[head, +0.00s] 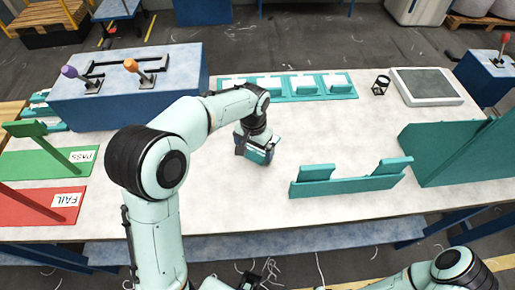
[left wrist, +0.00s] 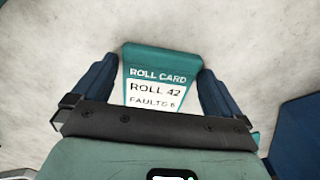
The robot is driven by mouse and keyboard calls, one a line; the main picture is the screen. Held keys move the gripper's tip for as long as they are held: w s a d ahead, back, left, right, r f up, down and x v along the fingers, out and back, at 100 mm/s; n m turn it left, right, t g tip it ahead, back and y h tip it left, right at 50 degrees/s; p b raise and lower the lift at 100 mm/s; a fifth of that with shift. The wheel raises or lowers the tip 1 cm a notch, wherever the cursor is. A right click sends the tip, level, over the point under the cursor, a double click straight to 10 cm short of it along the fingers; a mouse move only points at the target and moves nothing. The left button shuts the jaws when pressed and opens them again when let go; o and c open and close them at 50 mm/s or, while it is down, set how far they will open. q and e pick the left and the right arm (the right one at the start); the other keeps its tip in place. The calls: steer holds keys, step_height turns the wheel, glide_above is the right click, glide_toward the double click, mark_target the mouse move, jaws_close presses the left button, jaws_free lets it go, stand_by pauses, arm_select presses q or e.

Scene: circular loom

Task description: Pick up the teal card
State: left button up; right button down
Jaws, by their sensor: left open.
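The teal card (left wrist: 160,58) lies on the pale table top in the left wrist view, with a white label reading ROLL CARD, ROLL 42. Its near end is hidden behind my gripper's dark crossbar. My left gripper (left wrist: 160,84) is open, with one blue finger on each side of the card. A small gap seems to show at each side; I cannot tell whether either finger touches. In the head view the card (head: 261,156) shows partly beneath my left gripper (head: 255,148), near the table's middle. My right gripper cannot be made out; only part of the right arm shows at lower right.
A teal rack (head: 345,185) stands to the right of the card. A teal tray (head: 310,86) with several slots lies behind. A blue box with levers (head: 120,95) stands at back left. Green PASS (head: 40,163) and red FAIL (head: 30,206) mats lie at left. Table around the card is clear.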

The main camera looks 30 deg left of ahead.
mark_target(254, 153)
arm_select(q)
steer(key=c, duration=0.8)
step_height(254, 153, up, 20)
steer(key=p, duration=0.3)
steer(key=shift+p, duration=0.3)
arm_select(e)
steer(key=w+r, duration=0.2)
steer(key=r, duration=0.1)
steer(key=w+r, duration=0.1)
steer(key=shift+r, duration=0.25)
arm_select(q)
steer(key=o, duration=0.4)
steer(key=c, duration=0.5)
